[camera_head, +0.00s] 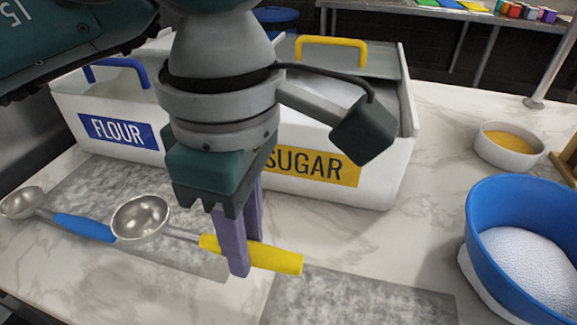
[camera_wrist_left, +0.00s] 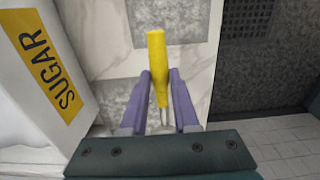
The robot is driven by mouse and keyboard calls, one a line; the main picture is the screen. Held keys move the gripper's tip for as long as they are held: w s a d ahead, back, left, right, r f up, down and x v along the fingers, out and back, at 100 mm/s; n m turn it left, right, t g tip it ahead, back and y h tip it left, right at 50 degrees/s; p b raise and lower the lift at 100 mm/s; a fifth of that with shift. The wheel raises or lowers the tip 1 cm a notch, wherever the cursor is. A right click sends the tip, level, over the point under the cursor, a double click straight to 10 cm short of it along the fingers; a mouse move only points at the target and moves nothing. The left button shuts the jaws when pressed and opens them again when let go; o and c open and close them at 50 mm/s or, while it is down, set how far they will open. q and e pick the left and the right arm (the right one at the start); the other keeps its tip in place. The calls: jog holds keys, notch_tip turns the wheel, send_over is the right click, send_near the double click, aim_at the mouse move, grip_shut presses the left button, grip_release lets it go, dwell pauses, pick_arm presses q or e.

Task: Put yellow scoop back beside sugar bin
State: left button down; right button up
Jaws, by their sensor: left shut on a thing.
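The yellow scoop (camera_head: 270,258) has a yellow handle and a round metal bowl (camera_head: 141,217) pointing left in the head view. My left gripper (camera_head: 243,258) is shut on its handle, close to the metal shaft. In the left wrist view the handle (camera_wrist_left: 157,62) stands between the purple fingers of the gripper (camera_wrist_left: 159,100). The sugar bin (camera_head: 388,166) is white with a yellow label and a yellow lid handle, just behind the gripper; its side also shows in the left wrist view (camera_wrist_left: 28,95). I cannot tell whether the scoop touches the counter. My right gripper is not in view.
A flour bin (camera_head: 72,118) adjoins the sugar bin on the left. A blue-handled scoop (camera_head: 84,227) lies at the left. A blue bowl (camera_head: 482,225) of white grains and a small bowl (camera_head: 490,151) stand at the right. The marble counter (camera_head: 411,235) is bare between the sugar bin and blue bowl.

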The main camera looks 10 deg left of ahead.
aim_at(254, 284)
pick_arm(q)
jog(key=shift+f, duration=2.6)
jog(key=shift+f+b, duration=0.15)
jog(key=shift+b, duration=0.2)
jog(key=c, duration=0.7)
grip_release()
jog(key=shift+o, duration=0.2)
